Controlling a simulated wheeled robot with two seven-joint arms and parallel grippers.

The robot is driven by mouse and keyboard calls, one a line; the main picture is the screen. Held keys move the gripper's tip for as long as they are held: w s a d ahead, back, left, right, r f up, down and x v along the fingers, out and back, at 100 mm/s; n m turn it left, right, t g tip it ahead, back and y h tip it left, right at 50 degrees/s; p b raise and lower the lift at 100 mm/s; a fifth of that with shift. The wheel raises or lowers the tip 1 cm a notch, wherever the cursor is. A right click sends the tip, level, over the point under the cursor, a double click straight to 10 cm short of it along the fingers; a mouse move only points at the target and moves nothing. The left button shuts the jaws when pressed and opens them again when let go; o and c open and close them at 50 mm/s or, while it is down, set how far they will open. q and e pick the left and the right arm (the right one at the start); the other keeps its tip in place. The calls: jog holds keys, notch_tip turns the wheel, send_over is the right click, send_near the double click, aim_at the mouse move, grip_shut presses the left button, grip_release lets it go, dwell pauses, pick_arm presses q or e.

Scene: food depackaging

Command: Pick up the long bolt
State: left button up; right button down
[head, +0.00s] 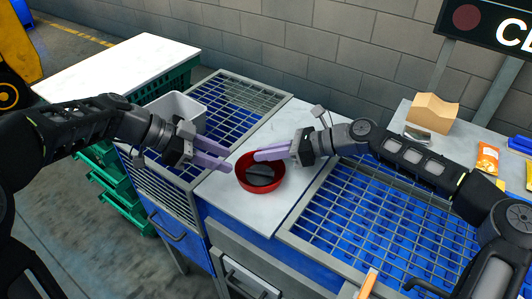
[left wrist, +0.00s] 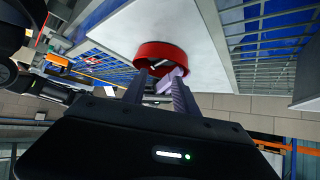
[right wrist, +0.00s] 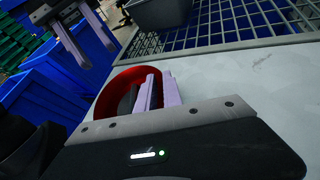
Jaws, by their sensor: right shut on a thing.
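A red bowl (head: 262,190) stands on the white worktop, and it also shows in the left wrist view (left wrist: 160,50) and right wrist view (right wrist: 110,92). A dark grey object (head: 260,176) lies in it; I cannot make out a bolt shape. My right gripper (head: 257,155) reaches over the bowl from the right. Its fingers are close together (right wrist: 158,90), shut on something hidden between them. My left gripper (head: 229,160) is at the bowl's left side, its fingers apart and empty (left wrist: 158,82). No long bolt is clearly visible in any view.
The white worktop (head: 225,195) is bare around the bowl. Blue bins with metal grids (head: 375,215) flank it on both sides. A grey bin (head: 185,105) stands at the left. A cardboard piece (head: 432,113) and packets (head: 487,158) lie on the right-hand table.

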pick_arm(q)
jog(key=shift+d, duration=0.2)
jog(key=shift+c, duration=0.6)
jog(key=s+d+m, duration=0.1)
jog(key=d, duration=0.1)
jog(key=d+r+m+g, duration=0.1)
jog(key=d, duration=0.2)
jog(key=s+d+r+m, duration=0.1)
jog(key=d, duration=0.1)
jog(key=shift+s+d+r, duration=0.15)
jog(key=shift+s+r, duration=0.05)
jog(key=shift+s, duration=0.1)
jog(key=shift+c, duration=0.6)
jog(key=s+d+r+m+g+y, duration=0.1)
jog(key=s+d+m+y, duration=0.3)
jog(key=d+y, duration=0.15)
jog(key=w+a+r+n+t+y, duration=0.2)
jog(key=w+a+r+t+y, duration=0.1)
jog(key=w+a+y, duration=0.1)
jog(key=shift+w+a, duration=0.2)
send_over(262, 172)
jog(key=s, duration=0.2)
jog(key=f, duration=0.6)
jog(key=shift+a+f, duration=0.2)
jog(key=shift+x, duration=2.6)
